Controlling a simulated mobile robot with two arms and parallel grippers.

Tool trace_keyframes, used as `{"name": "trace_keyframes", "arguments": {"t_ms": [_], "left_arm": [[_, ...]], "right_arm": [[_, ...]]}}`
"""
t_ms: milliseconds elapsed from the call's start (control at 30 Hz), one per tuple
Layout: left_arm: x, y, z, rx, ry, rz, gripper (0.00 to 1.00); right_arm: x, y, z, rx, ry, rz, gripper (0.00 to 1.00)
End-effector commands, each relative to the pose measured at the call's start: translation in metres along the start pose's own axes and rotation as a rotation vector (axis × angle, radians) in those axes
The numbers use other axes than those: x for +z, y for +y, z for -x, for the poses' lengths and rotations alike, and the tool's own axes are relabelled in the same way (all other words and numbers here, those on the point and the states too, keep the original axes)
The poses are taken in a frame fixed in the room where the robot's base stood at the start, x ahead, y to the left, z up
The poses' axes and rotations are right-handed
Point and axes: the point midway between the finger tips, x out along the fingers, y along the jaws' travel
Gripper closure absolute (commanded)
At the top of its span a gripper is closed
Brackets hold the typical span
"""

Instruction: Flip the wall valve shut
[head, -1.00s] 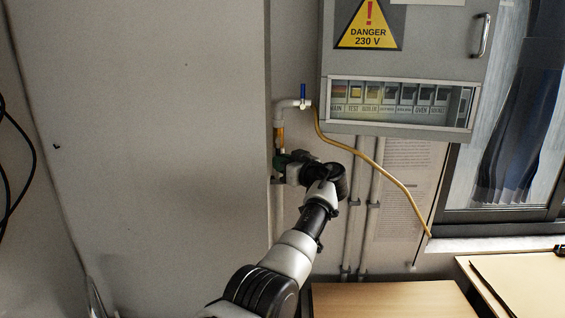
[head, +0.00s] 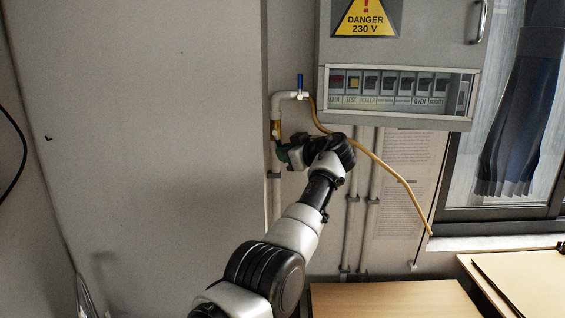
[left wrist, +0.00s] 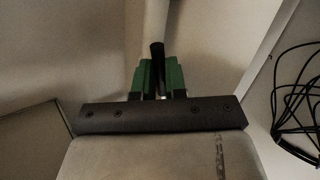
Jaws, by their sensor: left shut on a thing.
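The wall valve sits on a white pipe on the wall, left of the grey electrical box; a brass-coloured section (head: 276,128) shows on the pipe. In the left wrist view, a black lever (left wrist: 157,56) stands between the green fingers, in front of the white pipe. My left gripper (head: 282,153) is at the pipe, just below the brass-coloured section, and is shut on the black lever. The fingers hide its lower part, and the valve body is mostly hidden. My right gripper is not in view.
A blue-handled tap (head: 300,83) and yellow hose (head: 384,167) are above and right of my gripper. The electrical box (head: 400,105) overhangs on the right. A large grey panel (head: 150,140) stands left. Grey conduits (head: 350,215) run down the wall behind my arm.

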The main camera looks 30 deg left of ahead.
Motion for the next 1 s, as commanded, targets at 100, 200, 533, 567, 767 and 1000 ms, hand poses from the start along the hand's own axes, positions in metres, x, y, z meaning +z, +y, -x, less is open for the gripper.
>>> {"name": "trace_keyframes", "arguments": {"t_ms": [100,200,533,567,767,1000], "left_arm": [[-0.005,0.004,0.004,0.001,-0.06,0.062,1.0],[-0.006,0.007,0.007,0.001,-0.105,0.105,1.0],[-0.008,0.011,0.011,0.002,-0.193,0.195,1.0],[-0.008,0.011,0.011,0.002,-0.196,0.199,1.0],[-0.008,0.012,0.011,0.002,-0.207,0.209,1.0],[-0.008,0.012,0.011,0.002,-0.206,0.209,1.0]], "right_arm": [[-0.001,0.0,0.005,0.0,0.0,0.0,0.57],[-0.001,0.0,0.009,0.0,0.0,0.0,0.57],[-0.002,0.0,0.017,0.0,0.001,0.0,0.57],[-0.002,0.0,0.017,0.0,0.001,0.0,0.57],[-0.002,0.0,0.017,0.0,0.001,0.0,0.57],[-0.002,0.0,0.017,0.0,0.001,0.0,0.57]]}}
